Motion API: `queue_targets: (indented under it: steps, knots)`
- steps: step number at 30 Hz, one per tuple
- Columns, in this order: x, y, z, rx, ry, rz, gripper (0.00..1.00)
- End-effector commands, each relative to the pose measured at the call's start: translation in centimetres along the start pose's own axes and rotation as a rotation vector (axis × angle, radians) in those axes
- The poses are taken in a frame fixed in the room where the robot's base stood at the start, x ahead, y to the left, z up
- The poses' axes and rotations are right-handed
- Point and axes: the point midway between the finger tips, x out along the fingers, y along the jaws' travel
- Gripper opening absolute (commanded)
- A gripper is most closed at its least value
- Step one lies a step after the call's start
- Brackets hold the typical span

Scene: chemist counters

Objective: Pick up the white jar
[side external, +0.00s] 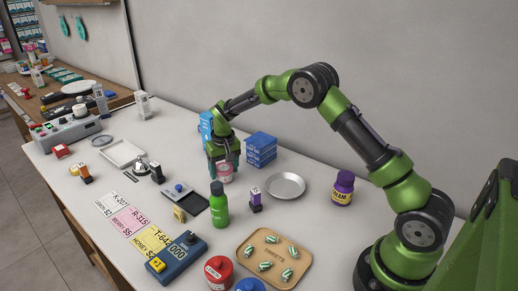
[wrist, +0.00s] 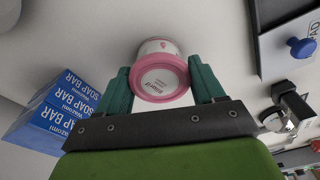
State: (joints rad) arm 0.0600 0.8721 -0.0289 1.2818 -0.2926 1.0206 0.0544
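The white jar with a pink lid (wrist: 160,80) is between the two teal fingers of my gripper (wrist: 160,84) in the wrist view. Its lid faces the camera and it fills the gap, with a finger against each side. In the side external view the jar (side external: 225,173) shows low between the fingers of my gripper (side external: 223,168), at the back middle of the counter. The fingers partly hide it. I cannot tell whether its base touches the counter.
Blue soap bar boxes (side external: 261,150) stand close to the right of my gripper.

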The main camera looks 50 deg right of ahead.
Motion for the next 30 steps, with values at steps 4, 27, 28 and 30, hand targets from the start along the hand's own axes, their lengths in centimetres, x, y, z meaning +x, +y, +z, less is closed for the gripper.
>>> queue_targets:
  steps: [4,27,28,30]
  knots:
    - [-0.1,0.0,0.0,0.000,0.001,0.000,0.34]
    - [-9.7,0.3,-1.4,0.007,0.006,0.000,0.34]
    - [-10.2,0.6,-1.6,0.012,0.005,0.000,0.34]
    - [-11.7,1.5,-1.9,0.027,0.007,0.002,0.34]
